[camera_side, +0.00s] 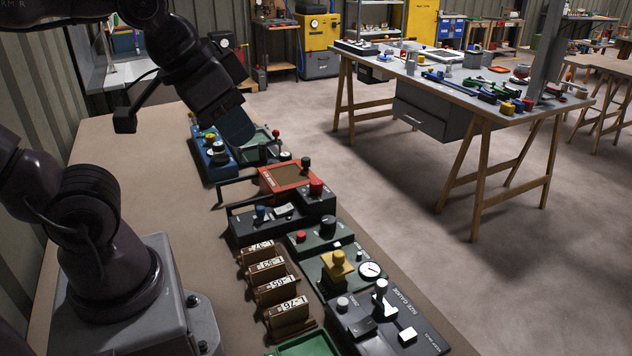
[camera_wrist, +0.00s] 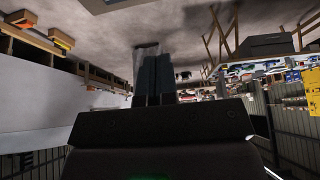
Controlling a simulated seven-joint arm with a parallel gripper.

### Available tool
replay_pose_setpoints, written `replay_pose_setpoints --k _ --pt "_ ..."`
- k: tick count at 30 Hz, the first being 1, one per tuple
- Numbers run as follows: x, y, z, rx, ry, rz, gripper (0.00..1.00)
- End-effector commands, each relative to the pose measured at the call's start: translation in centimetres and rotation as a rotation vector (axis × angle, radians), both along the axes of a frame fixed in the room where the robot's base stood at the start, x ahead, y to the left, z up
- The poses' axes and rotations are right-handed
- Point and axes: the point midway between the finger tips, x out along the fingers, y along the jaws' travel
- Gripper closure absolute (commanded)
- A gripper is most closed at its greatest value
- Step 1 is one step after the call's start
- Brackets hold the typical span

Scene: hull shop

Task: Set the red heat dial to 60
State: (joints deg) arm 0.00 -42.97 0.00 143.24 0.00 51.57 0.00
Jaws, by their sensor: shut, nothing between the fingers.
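My gripper (camera_side: 238,128) is in the upper left of the side view, above the far end of the bench. Its fingers also show in the wrist view (camera_wrist: 153,78), side by side and closed with nothing between them. A red knob (camera_side: 316,187) stands on a dark panel by a red-framed box, nearer the camera than my gripper. Another red knob (camera_side: 301,237) sits on a dark green panel with a black knob. I cannot tell which is the heat dial, and no scale or number 60 is legible. My gripper is apart from both. The wrist view shows neither.
A blue device (camera_side: 212,160) and a green tray lie below my gripper. A black handle (camera_side: 235,180) juts left of the red-framed box (camera_side: 286,178). Labelled wooden blocks (camera_side: 270,272), a yellow knob (camera_side: 337,265) and a gauge panel (camera_side: 400,315) are nearer.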

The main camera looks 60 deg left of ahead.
Motion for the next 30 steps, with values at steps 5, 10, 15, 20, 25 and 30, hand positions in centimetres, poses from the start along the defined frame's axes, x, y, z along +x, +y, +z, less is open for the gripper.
replay_pose_setpoints --k 5,10,15,20,25,30 --pt "0.0 0.0 0.0 0.000 0.000 0.001 0.89" --pt "0.6 1.1 -1.5 -0.003 0.082 0.052 0.49" --pt "3.9 3.6 -3.1 -0.026 0.220 0.164 0.41" --pt "8.3 7.2 -4.8 -0.094 0.323 0.384 0.41" --pt "12.8 11.9 -8.0 -0.183 0.406 0.700 0.41" --pt "16.4 16.7 -12.1 -0.268 0.449 1.050 0.41"
